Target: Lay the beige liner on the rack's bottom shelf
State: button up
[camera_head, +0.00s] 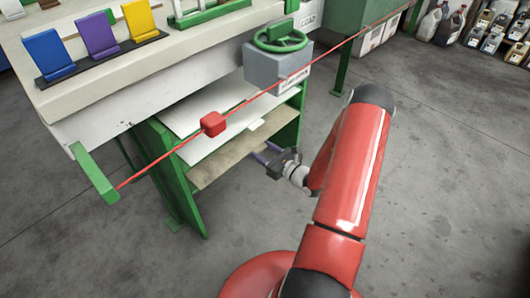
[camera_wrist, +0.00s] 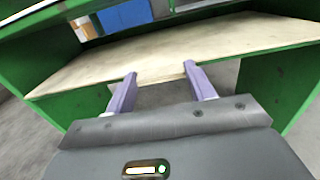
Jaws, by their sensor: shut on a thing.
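The beige liner (camera_head: 228,160) is a thin flat sheet inside the green rack (camera_head: 186,190), below a white shelf (camera_head: 200,122). In the wrist view the liner (camera_wrist: 215,42) spans between the rack's green side panels and looks nearly level. A tab at its front edge lies between the purple fingers of my gripper (camera_wrist: 160,76). My gripper also shows in the head view (camera_head: 263,152), at the rack's open side, shut on the liner's edge. The bottom shelf surface cannot be told apart from the liner, so I cannot tell whether the liner rests fully on it.
A grey box with a green handwheel (camera_head: 280,60) is mounted above. Blue, purple and yellow holders (camera_head: 97,37) stand on the bench top. The floor (camera_head: 430,200) at right is clear.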

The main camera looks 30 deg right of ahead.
jog(key=shift+f, duration=0.15)
jog(key=o, duration=1)
